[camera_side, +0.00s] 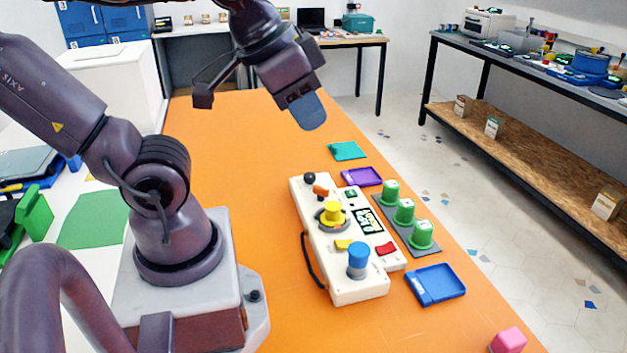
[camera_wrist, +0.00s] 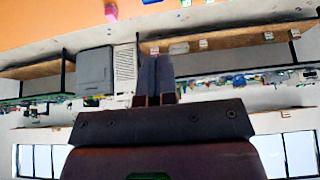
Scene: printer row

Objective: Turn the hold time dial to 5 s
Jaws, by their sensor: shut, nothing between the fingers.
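A cream control box (camera_side: 343,279) lies on the orange table. I cannot read which knob is the hold time dial or where either one points. My gripper (camera_side: 309,114) is shut and empty, high above the table behind the box's far end, touching nothing. Its closed fingers also show in the wrist view (camera_wrist: 155,77), which does not show the box.
The box also has a black knob (camera_side: 309,178), an orange lever (camera_side: 321,191), a yellow button (camera_side: 343,245) and a red button (camera_side: 387,249). Several green knobbed pieces (camera_side: 404,212) stand to its right. A blue tray (camera_side: 440,284), purple tray (camera_side: 362,176) and pink cube (camera_side: 509,340) are nearby.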

